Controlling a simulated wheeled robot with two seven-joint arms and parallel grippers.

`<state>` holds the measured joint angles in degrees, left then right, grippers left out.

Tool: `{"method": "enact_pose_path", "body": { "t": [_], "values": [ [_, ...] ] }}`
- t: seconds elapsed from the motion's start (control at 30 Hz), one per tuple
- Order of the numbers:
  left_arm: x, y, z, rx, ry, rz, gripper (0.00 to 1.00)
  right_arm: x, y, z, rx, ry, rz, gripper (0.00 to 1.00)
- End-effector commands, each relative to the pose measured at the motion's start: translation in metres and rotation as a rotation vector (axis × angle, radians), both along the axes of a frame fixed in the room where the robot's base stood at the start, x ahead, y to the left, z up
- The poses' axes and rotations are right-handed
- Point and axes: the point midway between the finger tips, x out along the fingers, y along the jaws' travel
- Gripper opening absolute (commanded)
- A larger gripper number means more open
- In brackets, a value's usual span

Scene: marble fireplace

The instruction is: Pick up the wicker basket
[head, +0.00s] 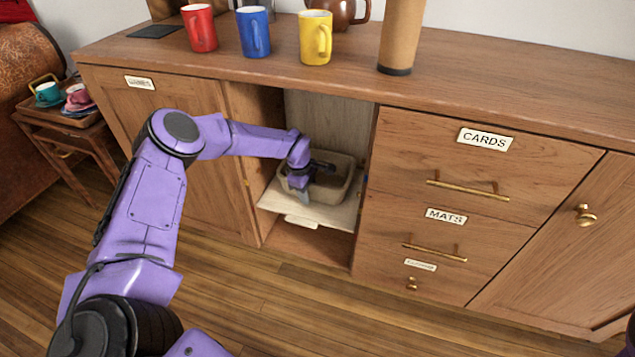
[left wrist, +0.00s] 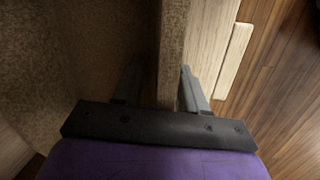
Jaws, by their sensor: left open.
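The wicker basket (head: 335,192) is a grey-beige open box standing on a pale shelf board (head: 347,213) inside the open cabinet bay. My left gripper (head: 322,166) reaches into the bay at the basket's near left part. In the left wrist view, my left gripper (left wrist: 160,75) is open, with one dark finger on each side of the basket wall (left wrist: 173,45). The left finger is over the inside and the right finger is outside. Contact with the wall cannot be told. The arm hides part of the basket. My right gripper is out of view.
The bay is bounded by a closed door (head: 180,100) on the left and drawers (head: 480,165) on the right. Red (head: 200,28), blue (head: 253,32) and yellow (head: 316,38) mugs and a brown cylinder (head: 401,35) stand on top. The wooden floor (head: 270,310) in front is clear.

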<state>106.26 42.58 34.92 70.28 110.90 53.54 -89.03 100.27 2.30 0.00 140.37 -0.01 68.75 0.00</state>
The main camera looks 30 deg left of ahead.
Motion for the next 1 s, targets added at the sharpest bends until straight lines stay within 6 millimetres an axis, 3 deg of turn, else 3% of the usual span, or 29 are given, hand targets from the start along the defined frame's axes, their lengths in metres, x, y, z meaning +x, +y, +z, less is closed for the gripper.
{"method": "enact_pose_path", "body": {
  "t": [0.13, 0.23, 0.27, 0.67, 0.77, 1.0],
  "values": [
    [0.0, 0.0, 0.001, 0.0, 0.0, 0.0, 0.39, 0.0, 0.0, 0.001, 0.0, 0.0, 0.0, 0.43],
    [0.0, 0.0, 0.001, 0.0, 0.0, 0.0, 0.06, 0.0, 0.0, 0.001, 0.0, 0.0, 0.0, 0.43],
    [0.0, 0.0, 0.001, 0.0, 0.0, 0.0, 0.0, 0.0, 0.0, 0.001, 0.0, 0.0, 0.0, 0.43],
    [0.0, 0.001, 0.003, 0.001, -0.002, 0.0, 0.0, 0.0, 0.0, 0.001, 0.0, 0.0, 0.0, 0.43],
    [0.001, 0.001, 0.016, 0.0, -0.003, 0.0, 0.0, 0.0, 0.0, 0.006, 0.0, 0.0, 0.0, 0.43],
    [0.001, 0.001, 0.075, 0.0, -0.004, 0.001, 0.0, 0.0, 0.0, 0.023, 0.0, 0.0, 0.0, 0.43]
  ]
}}
